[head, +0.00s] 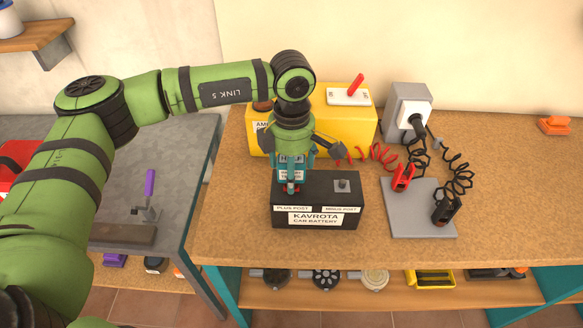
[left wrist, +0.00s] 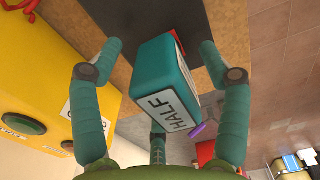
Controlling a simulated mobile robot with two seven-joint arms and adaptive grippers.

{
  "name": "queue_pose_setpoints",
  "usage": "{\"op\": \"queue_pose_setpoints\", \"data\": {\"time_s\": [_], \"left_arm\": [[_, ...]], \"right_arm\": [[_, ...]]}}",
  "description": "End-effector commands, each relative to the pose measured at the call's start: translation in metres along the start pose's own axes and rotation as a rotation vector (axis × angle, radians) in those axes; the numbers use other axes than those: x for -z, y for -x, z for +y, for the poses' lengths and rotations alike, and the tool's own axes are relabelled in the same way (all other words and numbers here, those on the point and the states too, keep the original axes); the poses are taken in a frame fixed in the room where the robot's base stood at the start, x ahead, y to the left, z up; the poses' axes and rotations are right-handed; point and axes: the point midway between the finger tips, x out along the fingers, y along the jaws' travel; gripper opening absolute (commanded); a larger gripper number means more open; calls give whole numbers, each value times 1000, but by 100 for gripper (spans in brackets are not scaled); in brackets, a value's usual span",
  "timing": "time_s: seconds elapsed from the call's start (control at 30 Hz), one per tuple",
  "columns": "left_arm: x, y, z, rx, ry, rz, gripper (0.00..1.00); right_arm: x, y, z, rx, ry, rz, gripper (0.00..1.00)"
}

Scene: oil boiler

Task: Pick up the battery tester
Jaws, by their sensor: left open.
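The battery tester (head: 291,172) is a small teal box with white labels, standing on the left part of the black car battery (head: 318,217), partly hidden under my gripper. In the left wrist view the tester (left wrist: 152,72) shows a label reading HALF, and the black battery (left wrist: 172,18) lies beyond it. My left gripper (head: 294,158) is directly over the tester, pointing down. Its fingers are spread open around the tester, with gaps visible on both sides in the left wrist view (left wrist: 162,62). My right gripper is not in view.
A yellow box (head: 350,127) with a red lever stands behind the battery.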

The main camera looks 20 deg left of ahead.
Motion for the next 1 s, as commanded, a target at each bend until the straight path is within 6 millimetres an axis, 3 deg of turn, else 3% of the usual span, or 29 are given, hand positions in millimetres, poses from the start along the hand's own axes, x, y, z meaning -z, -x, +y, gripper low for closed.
{"op": "queue_pose_setpoints", "data": {"time_s": [0.17,0.3,0.33,0.77,1.0], "left_arm": [[0,0,0,0,0,0,76],[0,0,0,0,1,0,20],[0,0,0,0,1,0,11],[0,2,0,-1,1,-1,10],[-1,26,1,-5,1,-4,10]], "right_arm": [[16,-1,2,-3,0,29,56],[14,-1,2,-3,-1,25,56],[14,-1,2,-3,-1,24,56],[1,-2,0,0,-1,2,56],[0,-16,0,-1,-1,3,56]]}}
